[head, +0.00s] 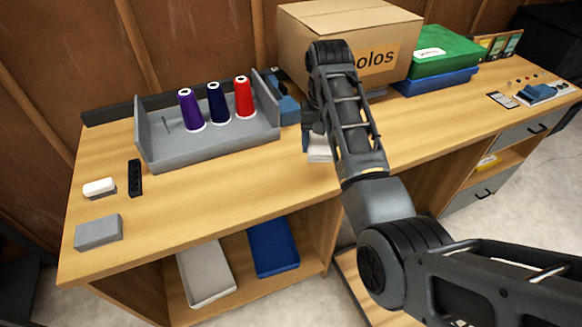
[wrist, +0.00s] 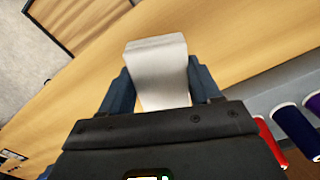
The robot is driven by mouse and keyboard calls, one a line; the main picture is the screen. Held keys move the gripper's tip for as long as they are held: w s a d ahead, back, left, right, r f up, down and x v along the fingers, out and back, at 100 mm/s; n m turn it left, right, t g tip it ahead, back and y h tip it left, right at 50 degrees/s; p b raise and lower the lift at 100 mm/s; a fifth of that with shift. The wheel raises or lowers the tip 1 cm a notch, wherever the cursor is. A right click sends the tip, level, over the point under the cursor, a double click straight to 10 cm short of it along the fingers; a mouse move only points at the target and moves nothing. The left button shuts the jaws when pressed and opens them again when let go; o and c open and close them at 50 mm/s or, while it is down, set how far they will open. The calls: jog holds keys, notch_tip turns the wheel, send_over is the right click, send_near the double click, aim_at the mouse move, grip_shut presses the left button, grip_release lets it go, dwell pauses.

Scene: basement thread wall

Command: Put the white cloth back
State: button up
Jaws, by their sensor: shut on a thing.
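The white cloth (wrist: 157,68) is a folded pad between the two blue fingers of my gripper (wrist: 160,88) in the wrist view. In the head view the cloth (head: 320,150) shows as a small white patch below my gripper (head: 312,143), partly hidden by my arm. My gripper is shut on the cloth over the worktop, to the right of the grey thread holder and in front of the cardboard box. I cannot tell whether the cloth touches the wood.
The grey thread holder (head: 214,142) carries purple, navy and red spools. A cardboard box (head: 300,40) stands behind my arm. A white tray (head: 206,278) and a blue tray (head: 273,248) sit on the lower shelf. The worktop's front middle (head: 210,200) is clear.

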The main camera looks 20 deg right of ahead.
send_over(292, 178)
notch_tip(292, 178, down, 4)
jog(key=shift+d+r, duration=0.1)
jog(key=shift+f+p, duration=0.45)
jog(key=shift+f, duration=1.65)
jog(key=shift+f, duration=0.1)
jog(key=o, duration=1.1)
notch_tip(292, 178, up, 12)
jog(key=shift+b, duration=0.45)
